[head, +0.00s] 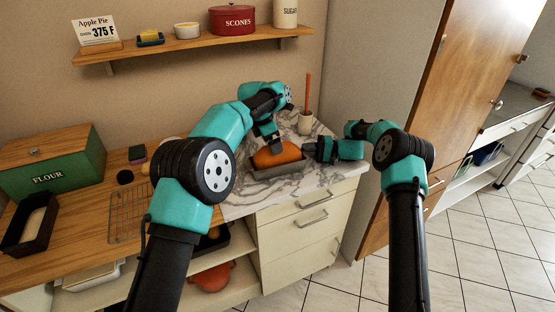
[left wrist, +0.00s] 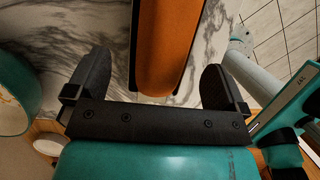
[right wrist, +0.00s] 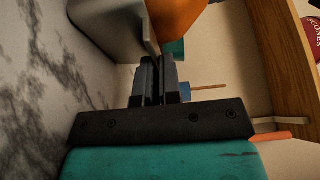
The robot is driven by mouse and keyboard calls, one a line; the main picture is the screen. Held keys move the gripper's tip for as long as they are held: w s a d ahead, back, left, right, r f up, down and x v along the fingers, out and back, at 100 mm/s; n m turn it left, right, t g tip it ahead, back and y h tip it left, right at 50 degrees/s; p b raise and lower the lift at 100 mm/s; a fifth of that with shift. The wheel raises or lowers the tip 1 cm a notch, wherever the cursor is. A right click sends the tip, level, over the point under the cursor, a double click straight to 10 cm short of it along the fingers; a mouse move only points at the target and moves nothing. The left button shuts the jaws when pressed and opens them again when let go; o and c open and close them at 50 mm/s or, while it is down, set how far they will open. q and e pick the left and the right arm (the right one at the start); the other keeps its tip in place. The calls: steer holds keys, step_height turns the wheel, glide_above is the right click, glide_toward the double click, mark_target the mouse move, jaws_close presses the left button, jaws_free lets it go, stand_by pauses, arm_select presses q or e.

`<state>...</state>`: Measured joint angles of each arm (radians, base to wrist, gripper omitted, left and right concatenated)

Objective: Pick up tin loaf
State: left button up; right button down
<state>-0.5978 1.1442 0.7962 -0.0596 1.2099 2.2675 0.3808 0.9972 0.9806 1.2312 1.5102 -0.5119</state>
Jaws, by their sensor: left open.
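The tin loaf, an orange-brown loaf (head: 277,155) in a grey tin (head: 280,171), sits on the marble counter. In the left wrist view the loaf (left wrist: 168,45) lies between my fingers, with the tin's rim around it. My left gripper (head: 270,142) is open above the loaf, one finger on each side. My right gripper (head: 309,147) is at the tin's right end. In the right wrist view its fingers (right wrist: 158,75) are close together at the grey tin wall (right wrist: 120,25) and look shut on its rim; the loaf (right wrist: 178,15) shows beyond.
The marble counter (head: 325,178) has free room in front of the tin. A white crock (head: 305,123) with a utensil stands behind it. A wire rack (head: 128,215) and a green flour box (head: 58,167) are on the wooden counter at left. A shelf (head: 190,46) runs above.

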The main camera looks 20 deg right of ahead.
arm_select(q)
steer(key=x, duration=0.5)
steer(key=shift+s, duration=0.3)
steer(key=shift+r, duration=0.1)
steer(key=c, duration=1.2)
step_height(320, 180, up, 10)
stand_by(0.5)
arm_select(e)
steer(key=c, duration=1)
jaws_free()
